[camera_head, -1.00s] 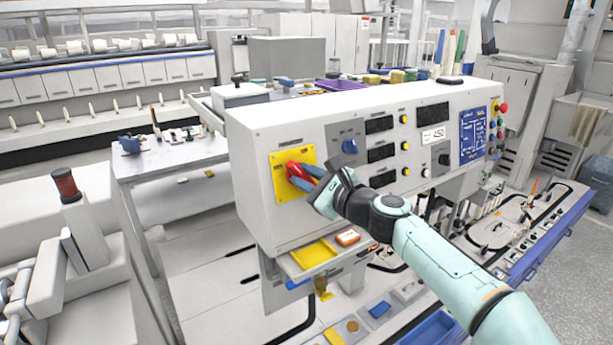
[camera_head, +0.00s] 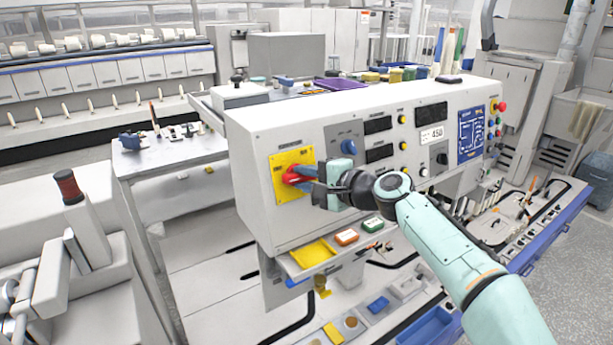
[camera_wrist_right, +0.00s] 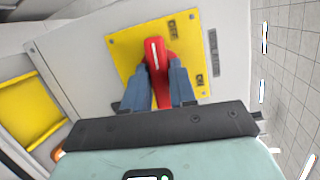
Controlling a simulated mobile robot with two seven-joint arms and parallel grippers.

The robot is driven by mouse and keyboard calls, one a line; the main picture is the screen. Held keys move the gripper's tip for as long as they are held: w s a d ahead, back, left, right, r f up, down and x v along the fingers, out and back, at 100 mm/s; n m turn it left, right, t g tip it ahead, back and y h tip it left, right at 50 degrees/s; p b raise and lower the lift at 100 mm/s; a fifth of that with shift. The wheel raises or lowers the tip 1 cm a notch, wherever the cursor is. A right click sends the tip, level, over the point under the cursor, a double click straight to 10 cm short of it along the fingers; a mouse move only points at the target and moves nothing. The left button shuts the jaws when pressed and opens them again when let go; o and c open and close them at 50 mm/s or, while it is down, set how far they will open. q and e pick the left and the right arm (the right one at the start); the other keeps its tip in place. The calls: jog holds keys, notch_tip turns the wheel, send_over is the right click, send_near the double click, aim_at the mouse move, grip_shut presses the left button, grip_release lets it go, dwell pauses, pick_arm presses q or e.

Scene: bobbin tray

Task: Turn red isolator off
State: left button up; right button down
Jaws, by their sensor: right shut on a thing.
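The red isolator (camera_head: 295,178) is a red rotary handle on a yellow plate (camera_head: 283,161) at the left end of the white control panel's front. My right gripper (camera_head: 310,176) reaches it from the right. In the right wrist view the red handle (camera_wrist_right: 156,62) stands between the two blue-grey fingers (camera_wrist_right: 160,84), which are shut on it. A white line runs along the handle. The fingers hide part of the handle. My left gripper is not in view.
A blue knob (camera_head: 348,147) sits just right of the yellow plate, close above my right gripper. A yellow tray (camera_head: 313,253) and small blocks lie on a shelf below. Coloured buttons (camera_head: 501,107) are at the panel's far right.

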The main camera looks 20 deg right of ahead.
jog(key=shift+n, duration=0.6)
jog(key=c, duration=1)
grip_release()
jog(key=b+v, duration=0.1)
jog(key=v, duration=1.2)
jog(key=shift+r+b, duration=0.2)
jog(key=shift+b, duration=0.15)
jog(key=shift+s+d, duration=0.1)
